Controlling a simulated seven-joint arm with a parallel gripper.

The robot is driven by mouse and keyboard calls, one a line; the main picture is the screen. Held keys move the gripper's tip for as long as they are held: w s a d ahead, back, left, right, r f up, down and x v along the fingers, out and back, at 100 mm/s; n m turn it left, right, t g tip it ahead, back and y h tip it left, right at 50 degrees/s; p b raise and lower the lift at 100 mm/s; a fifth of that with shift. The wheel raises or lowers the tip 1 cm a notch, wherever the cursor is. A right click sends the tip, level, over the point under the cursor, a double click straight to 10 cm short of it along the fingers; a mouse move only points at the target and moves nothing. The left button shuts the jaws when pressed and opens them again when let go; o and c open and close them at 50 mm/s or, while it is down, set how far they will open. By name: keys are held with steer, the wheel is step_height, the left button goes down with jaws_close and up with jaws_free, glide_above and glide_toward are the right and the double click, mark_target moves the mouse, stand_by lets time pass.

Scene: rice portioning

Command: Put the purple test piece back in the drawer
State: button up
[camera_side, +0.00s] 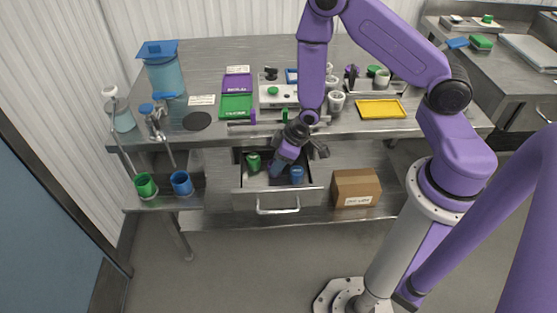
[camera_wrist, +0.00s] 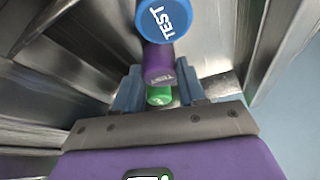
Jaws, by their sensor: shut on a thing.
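In the side view my gripper (camera_side: 277,169) points down into the open drawer (camera_side: 278,203), between the other pieces, and hides the purple piece. A green test piece (camera_side: 254,162) stands in the drawer to the left, and a blue test piece (camera_side: 297,174) to the right. The wrist view also shows the blue piece's top (camera_wrist: 166,20) and some of the green piece (camera_wrist: 159,97). I cannot tell whether the purple piece touches the drawer floor.
The metal bench (camera_side: 200,68) above the drawer holds a purple tray, a green tray (camera_side: 236,106), a yellow tray (camera_side: 381,109) and several cups. A cardboard box (camera_side: 356,188) is right of the drawer. Green and blue cups (camera_side: 181,183) stand on the low shelf at left.

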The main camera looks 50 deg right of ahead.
steer(key=o, duration=1.2)
steer(key=shift+c, duration=0.2)
steer(key=v, duration=1.2)
steer(key=s+a+r+n+g+h, duration=0.1)
steer(key=s+r+n, duration=0.2)
steer(key=s+r, duration=0.4)
steer(key=s+a+r+n+g, duration=0.1)
steer(key=s+r+n+g, duration=0.1)
steer(key=s+r, duration=0.6)
steer(key=s+n, duration=0.1)
steer(key=s, duration=0.4)
steer(key=shift+a+n+g+h, duration=0.25)
steer(key=shift+n+g+h, duration=0.05)
steer(key=shift+h, duration=0.1)
